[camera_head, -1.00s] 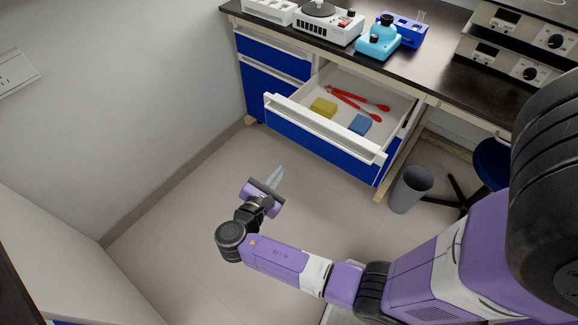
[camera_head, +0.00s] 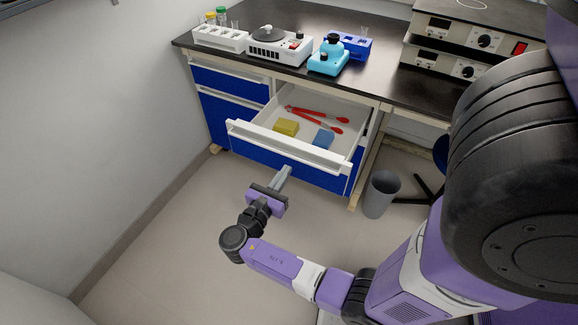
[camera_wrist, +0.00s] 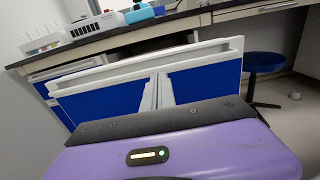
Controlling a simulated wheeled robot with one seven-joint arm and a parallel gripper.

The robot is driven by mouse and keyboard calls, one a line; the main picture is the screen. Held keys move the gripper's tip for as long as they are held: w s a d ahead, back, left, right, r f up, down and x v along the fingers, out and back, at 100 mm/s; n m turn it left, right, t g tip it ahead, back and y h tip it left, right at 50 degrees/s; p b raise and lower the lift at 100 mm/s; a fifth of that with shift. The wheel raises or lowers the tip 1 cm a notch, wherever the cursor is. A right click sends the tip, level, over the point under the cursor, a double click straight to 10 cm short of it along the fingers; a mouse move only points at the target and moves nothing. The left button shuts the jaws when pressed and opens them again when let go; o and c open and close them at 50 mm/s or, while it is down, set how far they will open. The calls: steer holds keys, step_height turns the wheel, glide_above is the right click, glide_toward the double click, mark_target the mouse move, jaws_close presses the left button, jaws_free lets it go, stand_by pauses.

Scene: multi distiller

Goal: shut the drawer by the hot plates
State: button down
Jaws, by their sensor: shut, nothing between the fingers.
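The open drawer (camera_head: 240,146) has a blue front and a white handle rail, and sticks out from under the black bench. Inside lie a yellow sponge (camera_head: 286,127), a blue sponge (camera_head: 323,138) and red-handled tongs (camera_head: 318,115). The hot plates (camera_head: 470,45) are stacked on the bench at the right. My gripper (camera_head: 284,173) is shut and empty, its fingers pointing at the lower part of the drawer front. In the wrist view the fingers (camera_wrist: 157,92) stand before the blue front (camera_wrist: 200,82), under the white rail (camera_wrist: 150,66). I cannot tell whether they touch it.
A grey bin (camera_head: 381,195) stands on the floor right of the drawer, near a blue stool (camera_wrist: 264,62). A white stirrer (camera_head: 279,46), a turquoise device (camera_head: 328,58) and a tube rack (camera_head: 220,39) stand on the bench. The floor left of my arm is clear.

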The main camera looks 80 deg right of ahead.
mark_target(294, 159)
steer(key=shift+x, duration=1.7)
steer(key=shift+s+d, duration=0.1)
steer(key=shift+d, duration=0.45)
steer(key=b+x, duration=0.9)
steer(key=x, duration=2.1)
steer(key=shift+d+r, duration=0.1)
steer(key=shift+r, duration=0.15)
